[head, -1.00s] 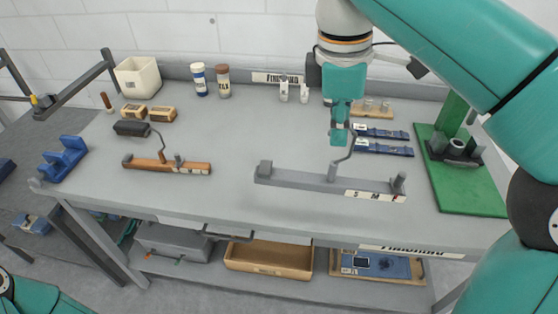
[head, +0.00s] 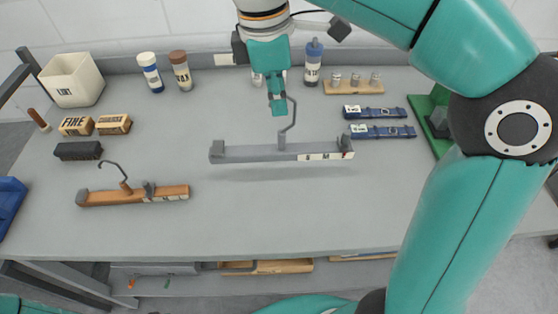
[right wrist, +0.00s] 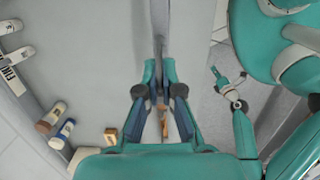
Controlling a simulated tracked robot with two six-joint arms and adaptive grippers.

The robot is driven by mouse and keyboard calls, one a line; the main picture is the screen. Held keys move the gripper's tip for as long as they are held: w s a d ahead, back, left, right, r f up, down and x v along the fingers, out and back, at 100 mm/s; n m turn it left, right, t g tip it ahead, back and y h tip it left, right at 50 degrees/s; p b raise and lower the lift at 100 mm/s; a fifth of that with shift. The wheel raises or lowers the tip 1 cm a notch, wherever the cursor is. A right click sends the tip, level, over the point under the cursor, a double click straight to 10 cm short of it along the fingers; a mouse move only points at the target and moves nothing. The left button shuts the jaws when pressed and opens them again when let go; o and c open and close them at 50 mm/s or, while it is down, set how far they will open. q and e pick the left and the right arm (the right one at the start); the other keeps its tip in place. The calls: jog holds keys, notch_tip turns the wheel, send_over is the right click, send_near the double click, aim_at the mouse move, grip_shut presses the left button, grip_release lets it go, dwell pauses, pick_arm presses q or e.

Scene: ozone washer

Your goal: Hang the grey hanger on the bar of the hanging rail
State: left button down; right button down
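The grey hanger (head: 240,153) is a long grey bar with size letters on a pale label, upright end blocks and a bent hook on top. In the head view my right gripper (head: 278,104) is at its hook, shut on it. A soft shadow lies below the bar, so it hangs a little above the table. In the right wrist view the fingers (right wrist: 158,100) close around the hanger, seen end-on. A dark post and arm (head: 28,62) at the upper left look like part of the hanging rail; its bar is mostly cut off. A teal gripper-like part (right wrist: 222,80), perhaps my left gripper, is unclear.
An orange-brown hanger (head: 165,194) with a hook lies on the table (head: 300,220) at the left. Wooden blocks, a black brush (head: 78,151) and a white bin (head: 72,82) are behind it. Bottles stand at the back. Blue strips (head: 375,113) lie right. The front middle is clear.

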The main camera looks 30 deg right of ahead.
aim_at(278, 148)
notch_tip(278, 148, down, 15)
jog(key=shift+d+r+b, duration=0.15)
jog(key=shift+b, duration=0.5)
jog(key=c, duration=1.8)
grip_release()
jog(key=o, duration=0.5)
jog(key=r, duration=0.4)
jog(key=a+r+p, duration=0.1)
jog(key=r, duration=0.7)
jog(key=shift+w+a, duration=0.2)
